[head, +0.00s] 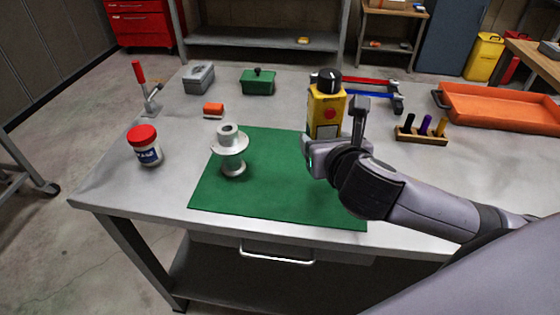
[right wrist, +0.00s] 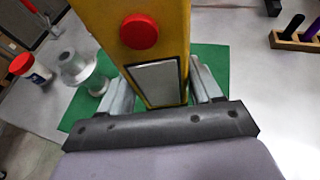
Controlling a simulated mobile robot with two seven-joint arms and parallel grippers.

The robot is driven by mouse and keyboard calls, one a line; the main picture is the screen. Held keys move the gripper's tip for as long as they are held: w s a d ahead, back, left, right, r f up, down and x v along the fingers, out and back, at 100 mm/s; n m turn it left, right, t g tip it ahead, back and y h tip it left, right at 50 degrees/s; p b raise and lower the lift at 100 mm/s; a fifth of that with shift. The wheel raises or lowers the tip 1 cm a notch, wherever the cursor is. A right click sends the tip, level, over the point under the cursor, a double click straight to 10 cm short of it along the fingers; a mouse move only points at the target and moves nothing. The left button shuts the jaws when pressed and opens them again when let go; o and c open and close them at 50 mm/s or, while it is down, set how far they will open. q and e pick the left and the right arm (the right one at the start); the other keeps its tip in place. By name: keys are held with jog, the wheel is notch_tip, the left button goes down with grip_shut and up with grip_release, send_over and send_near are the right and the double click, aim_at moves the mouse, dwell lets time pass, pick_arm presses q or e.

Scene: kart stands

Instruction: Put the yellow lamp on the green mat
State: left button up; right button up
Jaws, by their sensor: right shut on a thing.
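The yellow lamp (head: 327,112) is a tall yellow box with a black top and a red button. My right gripper (head: 322,146) is shut on its lower part and holds it upright. In the right wrist view the lamp (right wrist: 160,50) stands between the two fingers (right wrist: 160,88). The green mat (head: 285,180) lies on the grey table; the lamp shows at its back right edge in the head view. The lamp's base is hidden by my gripper, so I cannot tell whether it touches anything. My left gripper is not in view.
A pale grey spool (head: 230,150) stands on the mat's left part. A red-lidded jar (head: 145,146) is left of the mat. A marker rack (head: 420,134) and orange tray (head: 500,107) are right. The mat's front is clear.

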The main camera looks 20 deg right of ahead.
jog(key=w+d+r+m+g+h+p, duration=0.2)
jog(key=d+r+m+h+p, duration=0.15)
jog(key=r, duration=0.75)
jog(key=f+b, duration=0.1)
jog(key=f, duration=0.5)
jog(key=f+b, duration=0.2)
jog(key=f, duration=0.5)
jog(key=f+b, duration=0.1)
jog(key=f, duration=0.5)
jog(key=shift+s+d+f, duration=0.25)
jog(key=shift+s+d, duration=0.05)
jog(key=shift+d, duration=0.05)
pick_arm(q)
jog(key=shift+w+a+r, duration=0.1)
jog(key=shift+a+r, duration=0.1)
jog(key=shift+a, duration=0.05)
pick_arm(e)
jog(key=shift+f, duration=0.15)
jog(key=shift+f, duration=0.15)
jog(key=o, duration=1.3)
jog(key=shift+o, duration=0.2)
